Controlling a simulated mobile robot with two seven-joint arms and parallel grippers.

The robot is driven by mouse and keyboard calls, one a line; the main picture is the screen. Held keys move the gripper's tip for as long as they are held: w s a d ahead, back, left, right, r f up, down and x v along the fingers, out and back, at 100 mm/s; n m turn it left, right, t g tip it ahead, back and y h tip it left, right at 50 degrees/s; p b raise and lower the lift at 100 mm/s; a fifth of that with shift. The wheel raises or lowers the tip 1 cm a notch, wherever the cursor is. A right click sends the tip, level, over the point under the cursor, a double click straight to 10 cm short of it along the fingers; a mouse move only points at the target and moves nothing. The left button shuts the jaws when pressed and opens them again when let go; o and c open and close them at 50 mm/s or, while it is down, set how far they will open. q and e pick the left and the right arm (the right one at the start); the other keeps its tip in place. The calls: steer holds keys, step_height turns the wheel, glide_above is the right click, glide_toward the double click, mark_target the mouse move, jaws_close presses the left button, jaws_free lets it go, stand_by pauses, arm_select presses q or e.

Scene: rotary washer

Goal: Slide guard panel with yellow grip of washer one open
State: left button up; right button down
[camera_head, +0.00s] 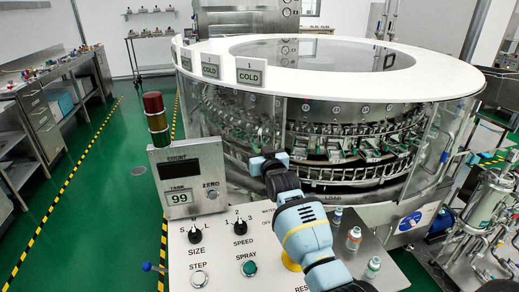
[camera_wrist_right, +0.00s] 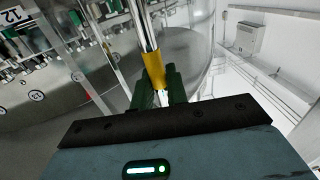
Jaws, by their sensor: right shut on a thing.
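The round washer (camera_head: 330,62) has a white top ring and a sign reading 1 COLD. Its clear guard panel (camera_head: 232,112) curves around the front, with green racks behind it. My right gripper (camera_head: 262,160) reaches over the control console to the panel's lower front. In the right wrist view, its dark green fingers (camera_wrist_right: 156,88) are shut around the yellow grip (camera_wrist_right: 153,70), which sits on an upright metal bar. The yellow grip is hidden in the head view. My left gripper is not in view.
The control console (camera_head: 200,235) with knobs and buttons stands under my right arm. Small vials (camera_head: 354,238) stand at right. Pipework (camera_head: 485,210) is further right; green floor lies left.

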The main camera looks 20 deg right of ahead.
steer(key=c, duration=1.5)
jaws_free()
steer(key=shift+o, duration=0.2)
steer(key=shift+s, duration=0.1)
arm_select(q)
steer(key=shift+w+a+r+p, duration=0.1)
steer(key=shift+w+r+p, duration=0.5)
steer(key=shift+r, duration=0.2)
arm_select(e)
steer(key=s, duration=0.7)
steer(key=shift+s+a, duration=0.25)
steer(key=shift+s, duration=0.05)
steer(key=shift+f, duration=0.1)
